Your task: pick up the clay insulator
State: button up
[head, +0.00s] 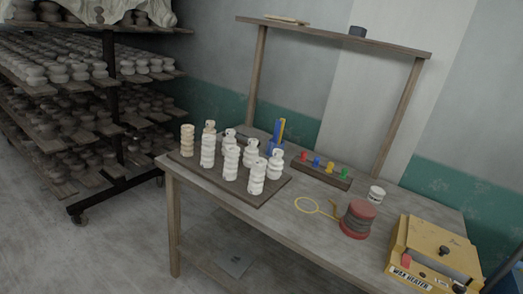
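Several ribbed clay insulators stand upright in a group on a dark board (212,181) at the left end of the wooden table. Most are white, such as the front one (257,177) and the one toward the left (207,151). A tan, more evenly ribbed insulator (187,140) stands at the board's left corner. Some at the back are partly hidden by those in front. I cannot tell which single one the task names. My gripper is not in view.
On the table (300,238) are a blue holder (272,147), a rack with coloured knobs (320,171), a white cup (376,194), a yellow ring (307,205), a red-and-grey round item (358,220) and a yellow wax heater (432,250). Loaded shelves (75,85) stand left. Floor at front left is clear.

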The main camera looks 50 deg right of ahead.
aim_at(251, 151)
jog(key=z, duration=0.45)
jog(key=i, duration=1.35)
jog(key=z, duration=1.1)
jog(key=i, duration=0.95)
jog(key=z, duration=0.3)
